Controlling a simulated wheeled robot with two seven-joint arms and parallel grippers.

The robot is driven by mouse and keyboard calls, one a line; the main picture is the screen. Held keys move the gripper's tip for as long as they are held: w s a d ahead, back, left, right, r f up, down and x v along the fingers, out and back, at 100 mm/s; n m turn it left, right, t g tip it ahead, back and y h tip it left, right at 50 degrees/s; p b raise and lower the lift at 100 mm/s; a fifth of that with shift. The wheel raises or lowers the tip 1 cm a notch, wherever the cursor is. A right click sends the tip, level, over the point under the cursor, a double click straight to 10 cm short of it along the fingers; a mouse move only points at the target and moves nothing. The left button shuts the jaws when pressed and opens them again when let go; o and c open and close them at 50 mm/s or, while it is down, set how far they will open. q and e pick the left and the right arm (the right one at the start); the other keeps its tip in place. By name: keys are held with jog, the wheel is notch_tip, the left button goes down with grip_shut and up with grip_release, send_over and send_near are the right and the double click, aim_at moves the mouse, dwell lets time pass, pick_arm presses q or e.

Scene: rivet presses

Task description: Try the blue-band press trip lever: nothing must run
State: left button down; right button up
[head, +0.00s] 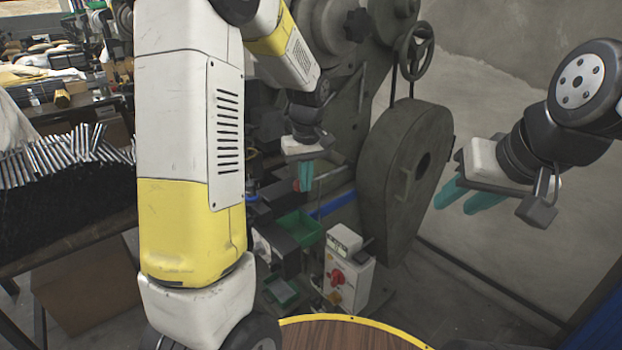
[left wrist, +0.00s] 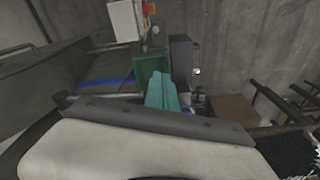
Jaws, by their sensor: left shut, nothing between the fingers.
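The press (head: 405,180) is a dark grey machine with a large rounded wheel guard. A blue band (head: 333,203) crosses its lower front, and a blue strip also shows in the left wrist view (left wrist: 104,82). My left gripper (head: 306,178) hangs in front of the press above the band, its teal fingers together and empty. In the left wrist view its fingers (left wrist: 160,92) are side by side. A thin grey bar (head: 331,173) shows just right of the fingers; I cannot tell whether it is the trip lever or is touched. My right gripper (head: 467,198) is open and empty, right of the guard.
A control box (head: 347,276) with a red knob stands below the press front. A green bin (head: 299,229) sits left of it and also shows in the left wrist view (left wrist: 150,66). A bench with many metal rods (head: 65,150) is at left. Floor right of the press is clear.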

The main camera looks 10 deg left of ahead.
pick_arm(q)
jog(key=shift+s+d+r, duration=0.1)
jog(key=shift+s+r, duration=0.1)
jog(key=shift+r, duration=1.75)
jog(key=s+r+m+t+h, duration=0.1)
jog(key=s+r, duration=0.4)
jog(key=s, duration=0.5)
jog(key=s+r+m+t+h, duration=0.1)
jog(key=s+r+m+t, duration=0.3)
jog(key=s, duration=0.7)
jog(key=shift+s+d+r+m+h, duration=0.3)
jog(key=shift+r+m+h, duration=0.1)
jog(key=shift+m, duration=0.6)
jog(key=shift+a, duration=0.1)
